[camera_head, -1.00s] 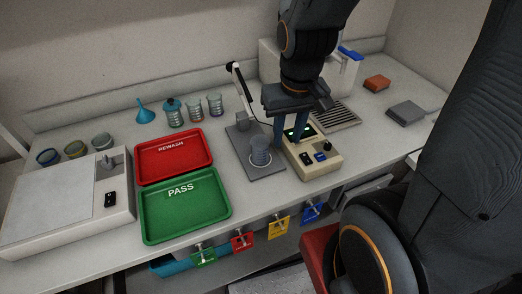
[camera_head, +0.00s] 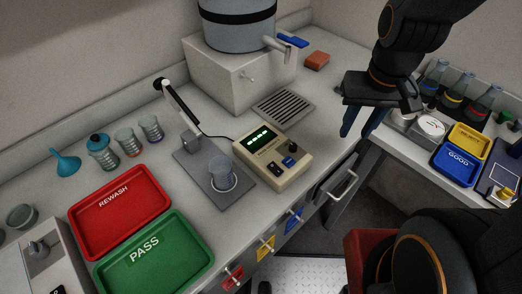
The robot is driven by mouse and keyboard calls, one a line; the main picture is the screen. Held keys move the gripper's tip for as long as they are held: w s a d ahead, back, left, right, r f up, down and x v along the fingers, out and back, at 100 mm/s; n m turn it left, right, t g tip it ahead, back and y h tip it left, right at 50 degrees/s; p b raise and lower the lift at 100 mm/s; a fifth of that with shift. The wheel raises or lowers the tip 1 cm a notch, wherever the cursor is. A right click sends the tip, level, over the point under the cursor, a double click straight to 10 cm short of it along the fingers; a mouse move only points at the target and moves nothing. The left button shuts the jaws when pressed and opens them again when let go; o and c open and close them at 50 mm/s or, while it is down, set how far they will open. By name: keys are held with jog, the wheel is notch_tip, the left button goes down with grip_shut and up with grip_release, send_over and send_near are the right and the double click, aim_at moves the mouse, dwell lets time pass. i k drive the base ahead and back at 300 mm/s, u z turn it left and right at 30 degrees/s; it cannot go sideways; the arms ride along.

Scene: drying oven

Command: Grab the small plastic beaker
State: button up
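A small clear beaker (camera_head: 222,170) stands upright on the grey plate (camera_head: 200,172) of a stand, left of the beige control box. I cannot tell from its look whether it is plastic. Several small ribbed containers, such as the one with a reddish bottom (camera_head: 128,141), stand at the back left. My gripper (camera_head: 359,124) hangs to the right, near the front edge of the bench. Its two dark blue fingers are apart with nothing visible between them. It is well away from the beaker.
The control box (camera_head: 273,155) with a lit green display stands beside the plate. A jointed arm on the stand (camera_head: 178,104) rises behind the beaker. Red (camera_head: 88,226) and green (camera_head: 128,262) trays lie left. A second bench (camera_head: 403,150) holds flasks and trays at right.

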aim_at(220, 166)
jog(key=z, duration=1)
jog(key=k, duration=1.3)
jog(key=u, duration=1.05)
jog(key=i, duration=0.5)
